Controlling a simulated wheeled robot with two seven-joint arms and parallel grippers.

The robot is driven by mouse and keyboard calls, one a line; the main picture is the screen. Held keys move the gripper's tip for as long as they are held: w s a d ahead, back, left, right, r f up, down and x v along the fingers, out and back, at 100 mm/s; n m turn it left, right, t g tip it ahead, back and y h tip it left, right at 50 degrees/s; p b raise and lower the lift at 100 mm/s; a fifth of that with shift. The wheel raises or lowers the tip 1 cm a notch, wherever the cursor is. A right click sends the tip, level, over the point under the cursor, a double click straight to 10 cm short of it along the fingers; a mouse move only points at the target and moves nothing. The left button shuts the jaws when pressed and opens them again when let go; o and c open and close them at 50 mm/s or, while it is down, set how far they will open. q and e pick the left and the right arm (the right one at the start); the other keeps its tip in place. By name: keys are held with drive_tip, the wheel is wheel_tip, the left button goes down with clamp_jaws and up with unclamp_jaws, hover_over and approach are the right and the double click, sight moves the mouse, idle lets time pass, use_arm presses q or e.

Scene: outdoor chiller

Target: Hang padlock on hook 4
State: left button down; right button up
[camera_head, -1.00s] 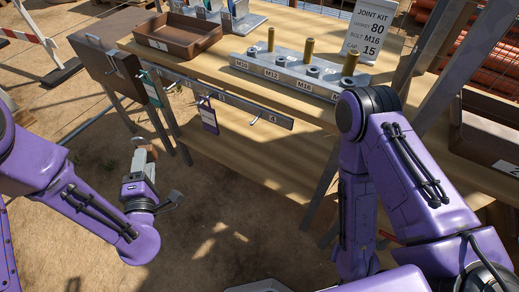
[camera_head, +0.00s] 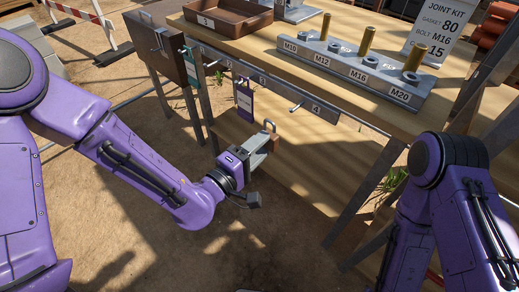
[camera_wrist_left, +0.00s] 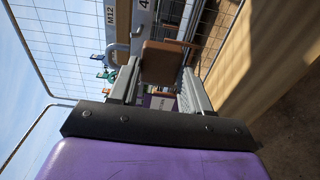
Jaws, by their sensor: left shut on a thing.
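My left gripper (camera_head: 264,143) is shut on the padlock, below and left of hook 4 (camera_head: 297,107) in the head view. Only a small part of the padlock (camera_head: 269,126) shows there. In the left wrist view the padlock's brown body (camera_wrist_left: 163,62) sits between the fingertips, with a grey shackle (camera_wrist_left: 137,48) to its left. The padlock is apart from the hook. Hook 4 is a bare metal peg on the grey rail (camera_head: 280,92), beside the number 4 label. My right gripper is out of view; only my right arm shows.
A purple tag (camera_head: 245,103) and a teal tag (camera_head: 188,68) hang from the rail, left of hook 4. The wooden bench (camera_head: 300,58) above carries a brown tray (camera_head: 228,17) and a bolt rack (camera_head: 350,68). A lower wooden shelf (camera_head: 310,160) lies beneath the rail.

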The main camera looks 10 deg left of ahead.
sight(274, 136)
use_arm(q)
drive_tip(key=shift+s, duration=0.1)
drive_tip(key=shift+x, duration=2.5)
drive_tip(key=shift+d, duration=0.1)
drive_tip(key=shift+d, duration=0.15)
drive_tip(key=shift+p+x, duration=0.35)
drive_tip(key=shift+x, duration=1.95)
